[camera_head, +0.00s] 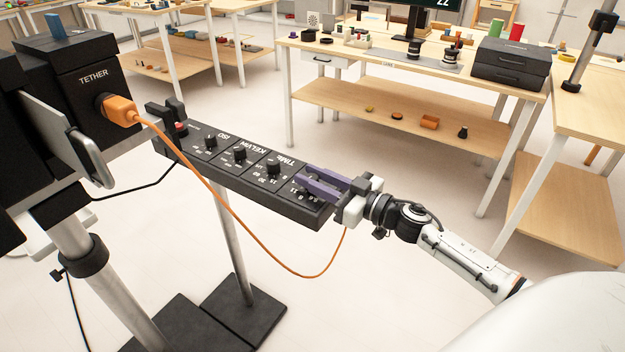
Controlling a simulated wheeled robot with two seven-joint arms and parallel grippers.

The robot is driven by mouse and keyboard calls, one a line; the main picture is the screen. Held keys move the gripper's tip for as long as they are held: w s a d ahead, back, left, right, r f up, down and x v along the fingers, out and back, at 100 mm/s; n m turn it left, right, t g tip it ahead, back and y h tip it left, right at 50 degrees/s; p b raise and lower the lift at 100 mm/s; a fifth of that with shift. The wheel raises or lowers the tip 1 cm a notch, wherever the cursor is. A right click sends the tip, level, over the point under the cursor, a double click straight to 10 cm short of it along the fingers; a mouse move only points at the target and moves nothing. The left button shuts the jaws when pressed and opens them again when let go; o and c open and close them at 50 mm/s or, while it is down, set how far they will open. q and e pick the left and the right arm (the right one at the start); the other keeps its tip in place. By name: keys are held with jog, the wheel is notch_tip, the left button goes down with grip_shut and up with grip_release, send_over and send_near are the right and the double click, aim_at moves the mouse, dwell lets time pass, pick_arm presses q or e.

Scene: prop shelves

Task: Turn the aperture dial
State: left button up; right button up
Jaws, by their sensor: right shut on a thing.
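A long black control panel (225,175) stands on a grey post, with labelled dials along its sloped top. The labels ISO, KELVIN and TIME read upside down. The end section nearest my right arm has numbers such as 11 and 8 around the aperture dial (305,189); its own label is hidden. My right gripper (309,182), with purple fingers, reaches in from the right and is shut on this dial. The fingers cover most of the dial, so its pointer cannot be read. My left gripper is not in view.
A black box marked TETHER (95,78) stands at the left. An orange cable (207,185) runs from it and hangs in front of the panel. A wooden table (385,62) with props stands behind. Open floor lies between panel and table.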

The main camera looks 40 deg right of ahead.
jog(key=n+g+y+b, duration=0.1)
jog(key=n+g+y, duration=0.1)
jog(key=n+y, duration=0.1)
jog(key=shift+d+f+y+b, duration=0.1)
jog(key=shift+y+b, duration=0.2)
jog(key=shift+y, duration=0.3)
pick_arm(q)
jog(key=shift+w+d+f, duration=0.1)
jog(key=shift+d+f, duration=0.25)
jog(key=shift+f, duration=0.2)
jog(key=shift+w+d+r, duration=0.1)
pick_arm(e)
jog(key=shift+n+g+y, duration=0.3)
jog(key=shift+n+y, duration=0.1)
jog(key=o, duration=1)
jog(key=shift+o, duration=0.2)
jog(key=v, duration=1)
jog(key=shift+s, duration=0.1)
